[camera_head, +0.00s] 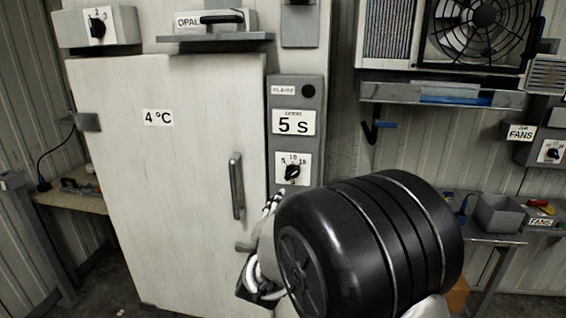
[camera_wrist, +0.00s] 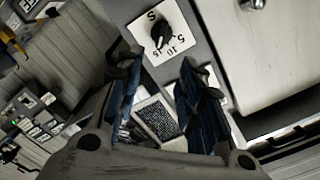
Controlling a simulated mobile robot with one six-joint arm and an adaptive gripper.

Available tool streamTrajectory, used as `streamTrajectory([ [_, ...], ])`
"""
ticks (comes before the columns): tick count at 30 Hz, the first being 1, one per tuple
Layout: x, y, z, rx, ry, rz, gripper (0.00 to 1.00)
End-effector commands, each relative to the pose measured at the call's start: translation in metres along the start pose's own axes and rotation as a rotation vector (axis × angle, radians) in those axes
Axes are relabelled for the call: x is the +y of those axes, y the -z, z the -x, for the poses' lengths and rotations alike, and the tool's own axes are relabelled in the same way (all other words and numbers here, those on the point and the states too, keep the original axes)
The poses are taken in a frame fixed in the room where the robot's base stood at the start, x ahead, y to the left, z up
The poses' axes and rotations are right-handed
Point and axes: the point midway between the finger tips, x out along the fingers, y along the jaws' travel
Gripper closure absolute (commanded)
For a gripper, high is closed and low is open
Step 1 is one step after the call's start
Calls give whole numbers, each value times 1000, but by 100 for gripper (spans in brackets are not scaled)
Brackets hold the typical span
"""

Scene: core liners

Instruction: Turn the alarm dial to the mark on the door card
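The alarm dial (camera_head: 292,173) is a black knob on a white plate with numbered marks, low on a grey panel (camera_head: 311,92) right of the white door. The door card (camera_head: 294,122) above it reads "5 S". In the wrist view the dial (camera_wrist: 161,33) is beyond the fingertips, with marks 5, 10 and 15 around it. I cannot tell exactly where its pointer stands. My gripper (camera_wrist: 158,70) is open and empty, its two fingers apart, and not touching the dial. In the head view my gripper (camera_head: 270,205) is just below and left of the dial, partly hidden by my arm.
The white cold-room door (camera_head: 170,200) has a vertical handle (camera_head: 237,186) close to my gripper's left. Another dial box (camera_head: 98,27) is at upper left. A FANS control (camera_head: 550,150) and a bench with a grey bin (camera_head: 500,214) are at right.

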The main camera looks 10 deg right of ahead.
Motion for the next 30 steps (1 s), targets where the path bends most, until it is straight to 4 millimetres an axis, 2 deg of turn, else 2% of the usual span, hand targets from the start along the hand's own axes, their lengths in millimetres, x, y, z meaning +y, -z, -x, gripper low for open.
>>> streamTrajectory([
  [5,2,0,-8,37,2,-7,65],
  [8,2,1,-21,39,2,-8,65],
  [24,2,4,-135,36,3,-6,65],
  [30,2,6,-164,35,3,-5,65],
])
